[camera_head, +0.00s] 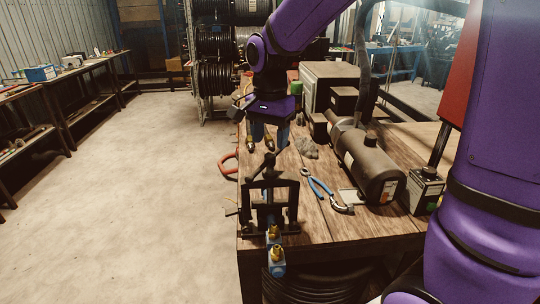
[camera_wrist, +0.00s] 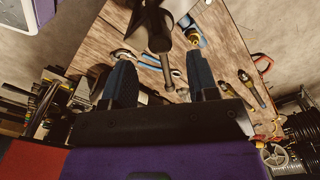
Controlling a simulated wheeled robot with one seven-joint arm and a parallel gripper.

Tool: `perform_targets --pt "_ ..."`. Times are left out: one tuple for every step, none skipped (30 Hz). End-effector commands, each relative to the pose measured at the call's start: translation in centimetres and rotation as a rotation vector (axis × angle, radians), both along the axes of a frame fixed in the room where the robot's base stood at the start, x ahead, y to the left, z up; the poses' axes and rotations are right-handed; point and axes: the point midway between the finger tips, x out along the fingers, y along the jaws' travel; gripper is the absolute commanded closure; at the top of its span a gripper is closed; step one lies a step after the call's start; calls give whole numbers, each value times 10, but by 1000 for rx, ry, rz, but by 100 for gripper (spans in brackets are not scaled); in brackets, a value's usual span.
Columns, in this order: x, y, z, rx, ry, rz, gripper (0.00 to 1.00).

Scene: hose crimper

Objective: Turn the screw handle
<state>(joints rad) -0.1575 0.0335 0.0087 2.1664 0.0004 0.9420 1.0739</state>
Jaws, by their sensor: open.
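The hose crimper (camera_head: 291,198) is a black frame at the table's near left corner. Its screw (camera_head: 268,168) stands up at the top. In the wrist view a dark handle bar with a rounded tip (camera_wrist: 167,76) points down between my fingers, seemingly part of the screw handle. My gripper (camera_head: 270,136) is above and behind the crimper in the head view. In the wrist view my gripper (camera_wrist: 160,84) is open, one finger on each side of the bar, with gaps on both sides. Contact is not visible. Blue and brass fittings (camera_head: 275,258) show at the crimper's front.
Blue-handled pliers (camera_head: 321,189) lie right of the crimper. A dark cylindrical tank (camera_head: 370,168) and boxes (camera_head: 330,80) fill the table's right and back. A red-handled tool (camera_head: 227,162) overhangs the left edge. Brass-tipped fittings (camera_wrist: 251,87) lie nearby. The floor to the left is clear.

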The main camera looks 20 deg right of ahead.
Motion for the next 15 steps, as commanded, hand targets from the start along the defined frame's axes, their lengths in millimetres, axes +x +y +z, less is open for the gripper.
perform_targets --pt "0 0 -10 -1 3 0 46" --pt "0 0 -15 -1 3 1 46" --pt "0 0 -21 0 4 1 46" --pt "0 0 -26 -1 3 1 46" --pt "0 0 -30 0 2 1 46" --pt "0 0 -34 0 2 1 46" --pt "0 0 -38 0 1 1 46" --pt "0 0 -41 -1 1 1 46" --pt "0 0 -44 0 1 1 46" --pt "0 0 -46 0 1 1 46" --pt "0 0 -48 0 0 1 46" --pt "0 0 -50 1 -1 1 46" --pt "0 0 -51 0 -1 1 46" --pt "0 0 -51 0 -1 1 46" --pt "0 0 -52 0 -1 1 46"
